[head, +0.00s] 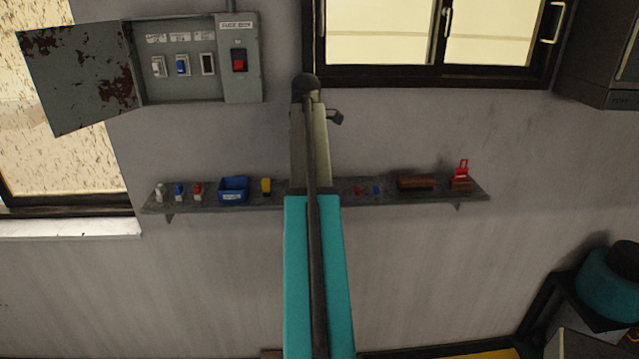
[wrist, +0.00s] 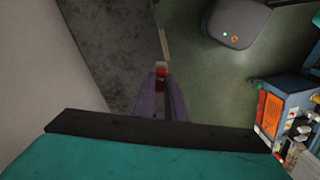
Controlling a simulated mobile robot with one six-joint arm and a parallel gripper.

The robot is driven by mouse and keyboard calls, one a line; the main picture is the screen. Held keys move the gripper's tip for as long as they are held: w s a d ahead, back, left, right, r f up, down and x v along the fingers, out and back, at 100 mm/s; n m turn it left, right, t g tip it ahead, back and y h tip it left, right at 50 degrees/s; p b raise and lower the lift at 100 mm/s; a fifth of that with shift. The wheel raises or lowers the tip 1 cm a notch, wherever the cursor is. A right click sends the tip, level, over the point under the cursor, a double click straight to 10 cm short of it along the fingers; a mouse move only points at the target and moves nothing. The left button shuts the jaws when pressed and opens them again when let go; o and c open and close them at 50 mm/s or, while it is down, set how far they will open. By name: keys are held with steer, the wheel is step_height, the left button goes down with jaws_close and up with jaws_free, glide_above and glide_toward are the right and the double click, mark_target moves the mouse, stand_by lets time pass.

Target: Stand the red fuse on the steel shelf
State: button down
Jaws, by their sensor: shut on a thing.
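My gripper (wrist: 160,77) shows in the wrist view with its purple fingers shut on a small red piece with a pale end, which looks like the red fuse (wrist: 161,83). The fingers hide much of it. Beside it on the left is a dark mottled grey surface, apparently the steel shelf (wrist: 115,45); I cannot tell whether the fuse touches it. In the head view the steel shelf (head: 218,207) runs along the wall, and my arm covers its middle and hides the gripper and held fuse. Another red fuse-like piece (head: 197,191) stands near the shelf's left end.
The shelf also holds a white piece (head: 159,192), a blue piece (head: 179,192), a blue bin (head: 233,188), a yellow piece (head: 266,187), a brown brush-like block (head: 416,182) and a red-tagged item (head: 461,172). An open fuse box (head: 184,93) hangs above, left.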

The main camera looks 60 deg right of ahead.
steer(key=shift+s+d+f, duration=0.1)
steer(key=shift+s+d, duration=0.25)
steer(key=shift+d, duration=0.25)
steer(key=shift+s+d, duration=0.3)
steer(key=shift+d, duration=0.25)
steer(key=shift+s+d+p, duration=0.25)
steer(key=shift+d+p, duration=0.2)
steer(key=shift+p, duration=0.05)
steer(key=shift+s+f, duration=0.15)
steer(key=shift+f, duration=0.1)
steer(key=shift+f+p, duration=0.9)
steer(key=shift+f, duration=0.65)
steer(key=c, duration=1.7)
jaws_free()
steer(key=shift+d, duration=0.1)
steer(key=shift+r, duration=0.1)
